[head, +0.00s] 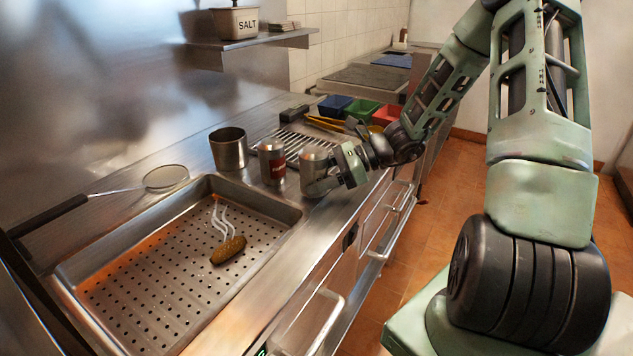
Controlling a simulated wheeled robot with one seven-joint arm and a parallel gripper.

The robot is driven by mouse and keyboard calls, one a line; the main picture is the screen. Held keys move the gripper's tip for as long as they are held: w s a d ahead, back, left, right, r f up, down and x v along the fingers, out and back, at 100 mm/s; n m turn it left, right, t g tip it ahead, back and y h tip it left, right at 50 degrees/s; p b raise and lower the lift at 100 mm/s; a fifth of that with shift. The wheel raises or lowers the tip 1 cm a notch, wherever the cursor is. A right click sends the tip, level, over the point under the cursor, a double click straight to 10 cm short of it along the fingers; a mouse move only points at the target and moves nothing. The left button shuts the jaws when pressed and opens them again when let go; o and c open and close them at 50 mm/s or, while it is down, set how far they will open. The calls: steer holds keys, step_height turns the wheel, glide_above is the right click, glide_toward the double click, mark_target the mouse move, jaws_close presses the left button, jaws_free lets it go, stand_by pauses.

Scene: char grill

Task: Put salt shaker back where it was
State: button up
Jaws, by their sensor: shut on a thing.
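My gripper (329,176) is at the right of the counter and shut on a silver metal shaker (313,158), taken as the salt shaker. The shaker is upright; no readable label shows, and the gripper hides part of its side. I cannot tell whether its base touches the counter. A second metal shaker (271,162) with a red label stands just left of it. A wider, open metal cup (229,149) stands further left and behind.
A perforated steel pan (150,285) holding a browned sausage-like item (228,250) lies in front left. A round strainer (166,177) lies behind it. A slotted grate (297,142) and coloured bins (362,111) are beyond.

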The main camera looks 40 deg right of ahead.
steer(key=shift+f, duration=0.35)
steer(key=shift+f, duration=0.1)
steer(key=o, duration=1.1)
steer(key=shift+o, duration=0.2)
steer(key=shift+d, duration=0.1)
steer(key=v, duration=1.2)
